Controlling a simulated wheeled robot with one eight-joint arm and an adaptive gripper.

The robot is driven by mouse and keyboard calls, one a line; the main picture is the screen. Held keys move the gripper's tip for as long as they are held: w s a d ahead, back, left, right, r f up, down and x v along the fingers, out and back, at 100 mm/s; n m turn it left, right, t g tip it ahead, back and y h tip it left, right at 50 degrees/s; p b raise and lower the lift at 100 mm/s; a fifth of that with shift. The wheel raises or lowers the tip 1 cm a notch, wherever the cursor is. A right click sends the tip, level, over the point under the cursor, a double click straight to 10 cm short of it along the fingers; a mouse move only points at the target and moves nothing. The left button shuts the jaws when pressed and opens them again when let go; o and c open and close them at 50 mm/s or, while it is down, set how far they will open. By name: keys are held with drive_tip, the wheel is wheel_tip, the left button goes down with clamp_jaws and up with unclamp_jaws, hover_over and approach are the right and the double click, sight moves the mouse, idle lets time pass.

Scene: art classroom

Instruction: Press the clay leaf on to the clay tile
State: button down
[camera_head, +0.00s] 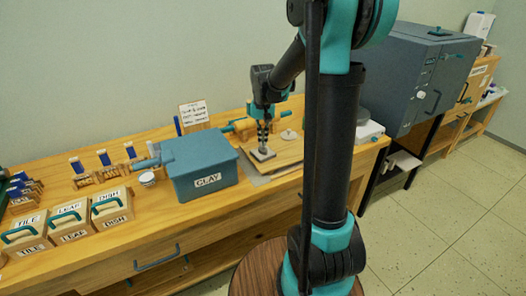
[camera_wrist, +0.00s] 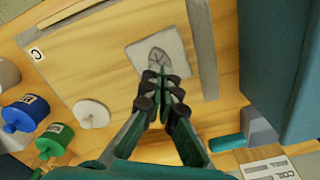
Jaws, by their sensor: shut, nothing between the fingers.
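The pale grey clay tile (camera_wrist: 176,47) lies flat on a wooden board (camera_wrist: 105,60). The clay leaf (camera_wrist: 158,58), grey with vein lines, lies on the tile, its tip end showing. My gripper (camera_wrist: 162,87) is shut and empty, its fingertips over the lower part of the leaf and tile. They hide the leaf's near end. I cannot tell whether they touch it. In the head view my gripper (camera_head: 263,147) points straight down at the tile (camera_head: 264,155), which sits on the board; the leaf is too small to make out there.
A blue bin marked CLAY (camera_head: 207,182) stands left of the board. Boxes marked TILE, LEAF and DISH (camera_head: 109,208) stand at the left. A large grey cabinet (camera_head: 405,75) stands right.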

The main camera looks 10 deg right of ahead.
sight(263, 149)
drive_tip(key=shift+f, duration=0.95)
idle(0.5)
wheel_tip(263, 149, up, 9)
idle(1.0)
drive_tip(key=s+d+f+n+t, duration=0.1)
drive_tip(key=s+d+f+t, duration=0.1)
drive_tip(key=s+f, duration=0.4)
drive_tip(key=s+d+f+n+t, duration=0.1)
drive_tip(key=s+f, duration=0.6)
drive_tip(key=s, duration=0.9)
drive_tip(key=shift+d+f+t, duration=0.25)
drive_tip(key=shift+d+t, duration=0.3)
drive_tip(key=shift+t, duration=0.05)
